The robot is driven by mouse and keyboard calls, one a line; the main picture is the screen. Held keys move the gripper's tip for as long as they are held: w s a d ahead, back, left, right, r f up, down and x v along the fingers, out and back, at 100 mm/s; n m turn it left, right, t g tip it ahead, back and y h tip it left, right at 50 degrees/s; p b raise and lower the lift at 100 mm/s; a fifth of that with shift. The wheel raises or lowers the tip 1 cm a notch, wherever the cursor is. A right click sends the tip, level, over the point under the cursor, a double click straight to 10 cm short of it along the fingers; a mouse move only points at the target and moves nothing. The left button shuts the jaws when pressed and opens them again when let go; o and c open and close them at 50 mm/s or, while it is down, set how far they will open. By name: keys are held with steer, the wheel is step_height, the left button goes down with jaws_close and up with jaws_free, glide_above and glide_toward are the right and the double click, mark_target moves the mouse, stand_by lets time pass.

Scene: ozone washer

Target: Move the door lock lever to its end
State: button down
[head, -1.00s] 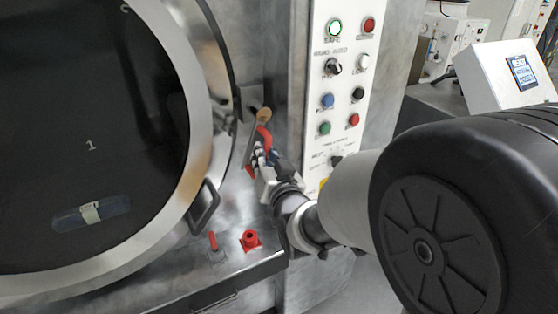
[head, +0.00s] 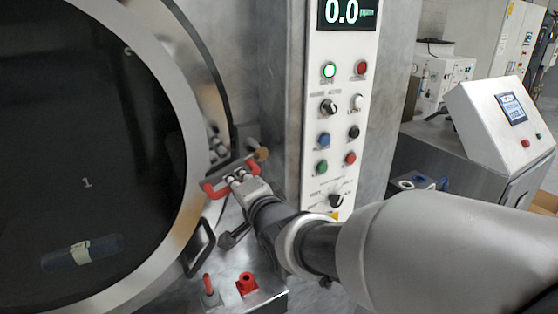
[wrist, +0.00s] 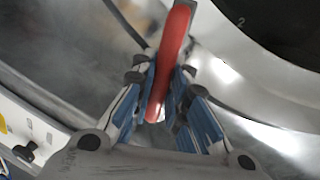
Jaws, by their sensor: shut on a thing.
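The door lock lever (head: 215,193) has a red grip and lies across the rim of the round door, lower right. It slopes from a brown knob (head: 262,154) down and left, nearer level than upright. My gripper (head: 235,178) is shut on the red grip from the front right. In the wrist view the red grip (wrist: 177,40) runs between the blue finger pads of my gripper (wrist: 164,82). My fingers hide part of the lever. The round door (head: 150,225) has a dark window and sits against its frame.
A black door handle (head: 201,248) is just below the lever. A red peg (head: 207,283) and a red fitting (head: 246,284) stand on the ledge below. The button panel (head: 340,110) is right of my gripper. A console (head: 500,120) stands farther right.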

steer(key=shift+a+r+m+p, duration=0.15)
steer(key=shift+r+m+p, duration=0.35)
steer(key=shift+r+m, duration=0.2)
steer(key=c, duration=1.6)
jaws_free()
steer(key=shift+o, duration=0.2)
steer(key=shift+s, duration=0.1)
steer(key=v, duration=1.2)
